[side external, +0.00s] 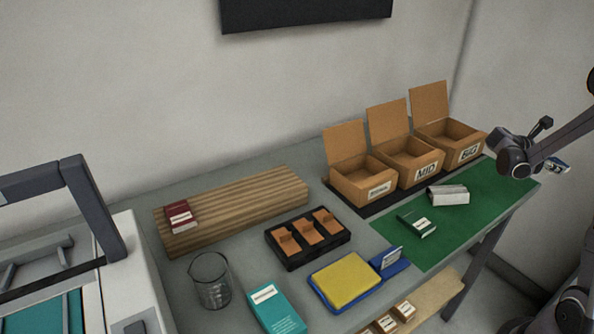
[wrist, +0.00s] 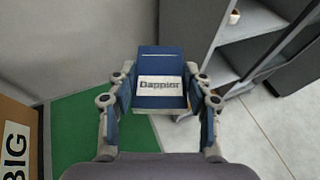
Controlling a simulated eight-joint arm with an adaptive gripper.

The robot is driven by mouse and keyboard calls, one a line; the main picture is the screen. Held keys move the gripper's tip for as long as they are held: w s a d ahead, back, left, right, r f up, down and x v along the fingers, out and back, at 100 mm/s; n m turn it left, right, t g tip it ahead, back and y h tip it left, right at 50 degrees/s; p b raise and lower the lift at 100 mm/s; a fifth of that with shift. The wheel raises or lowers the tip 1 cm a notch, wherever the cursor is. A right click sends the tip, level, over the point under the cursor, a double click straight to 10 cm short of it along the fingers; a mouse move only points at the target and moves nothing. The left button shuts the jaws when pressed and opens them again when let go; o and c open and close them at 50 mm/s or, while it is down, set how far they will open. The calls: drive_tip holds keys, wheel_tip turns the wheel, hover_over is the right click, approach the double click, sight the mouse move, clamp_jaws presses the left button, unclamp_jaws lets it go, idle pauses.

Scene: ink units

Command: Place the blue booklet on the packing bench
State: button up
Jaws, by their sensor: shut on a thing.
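The blue booklet (wrist: 158,63) fills the middle of the wrist view, with a white label that reads "Dappior". My gripper (wrist: 159,95) is shut on it, one finger at each side. In the side external view the booklet (side external: 560,167) is a small blue and white shape at the far right, held up by my gripper (side external: 548,161). It is above and near the right end of the green mat (side external: 475,222) on the grey bench (side external: 240,190). The green mat also shows below left of the booklet in the wrist view (wrist: 77,135).
Three open cardboard boxes (side external: 410,165) line the mat's back edge. A dark green box (side external: 418,225) and a whitish box (side external: 448,195) lie on the mat. The mat's right and front parts are clear. Grey shelving (wrist: 250,45) and floor lie beyond the bench edge.

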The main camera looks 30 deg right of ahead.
hover_over(492, 181)
wheel_tip(492, 181, down, 7)
drive_tip(key=shift+a+r, duration=0.1)
drive_tip(key=shift+f, duration=2)
drive_tip(key=shift+f, duration=0.15)
drive_tip(key=o, duration=1.2)
drive_tip(key=shift+c, duration=0.2)
